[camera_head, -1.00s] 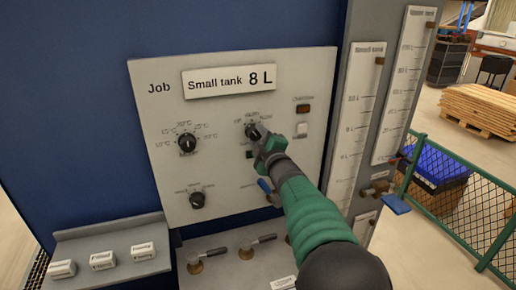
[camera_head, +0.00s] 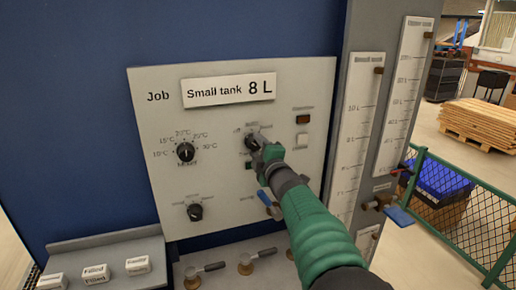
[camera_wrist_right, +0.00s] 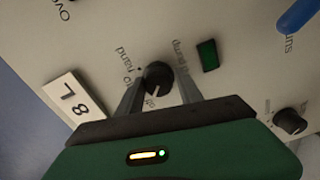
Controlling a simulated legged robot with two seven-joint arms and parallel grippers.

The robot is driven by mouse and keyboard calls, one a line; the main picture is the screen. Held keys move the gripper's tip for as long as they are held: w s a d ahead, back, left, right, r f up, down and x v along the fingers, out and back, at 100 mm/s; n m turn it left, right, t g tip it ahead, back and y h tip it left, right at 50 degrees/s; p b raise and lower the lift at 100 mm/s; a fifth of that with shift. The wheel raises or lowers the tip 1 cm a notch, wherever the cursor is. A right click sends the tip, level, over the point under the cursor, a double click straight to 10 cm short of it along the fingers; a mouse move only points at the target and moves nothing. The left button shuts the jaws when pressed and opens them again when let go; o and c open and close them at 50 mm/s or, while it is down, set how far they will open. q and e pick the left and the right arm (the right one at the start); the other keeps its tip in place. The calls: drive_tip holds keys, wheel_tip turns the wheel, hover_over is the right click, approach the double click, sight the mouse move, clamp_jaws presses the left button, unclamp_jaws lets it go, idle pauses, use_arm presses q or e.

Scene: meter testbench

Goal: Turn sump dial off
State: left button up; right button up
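The dial I take as the sump dial is a black knob (camera_wrist_right: 157,77) on the pale panel. In the head view the knob (camera_head: 250,141) is partly hidden by my right gripper (camera_head: 258,148). In the right wrist view the right gripper's two fingers (camera_wrist_right: 160,84) stand on either side of the knob. Slim gaps seem to show between fingers and knob, so the gripper looks open around it. The knob's white mark points down in the wrist picture, toward a short label I cannot read surely. My left gripper is not in view.
The panel (camera_head: 225,125) also carries a temperature dial (camera_head: 185,152), a lower black dial (camera_head: 195,212), a green square (camera_wrist_right: 207,55) and a blue lever (camera_head: 265,192). Brass valves (camera_head: 245,264) and labelled blocks (camera_head: 138,265) sit below. Level gauges (camera_head: 357,130) stand at right.

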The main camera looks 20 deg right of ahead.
drive_tip(key=o, duration=0.3)
drive_tip(key=shift+a+f, duration=0.1)
drive_tip(key=shift+o, duration=0.2)
drive_tip(key=shift+s, duration=0.3)
drive_tip(key=s+b, duration=0.5)
drive_tip(key=s, duration=1.1)
drive_tip(key=shift+d, duration=0.25)
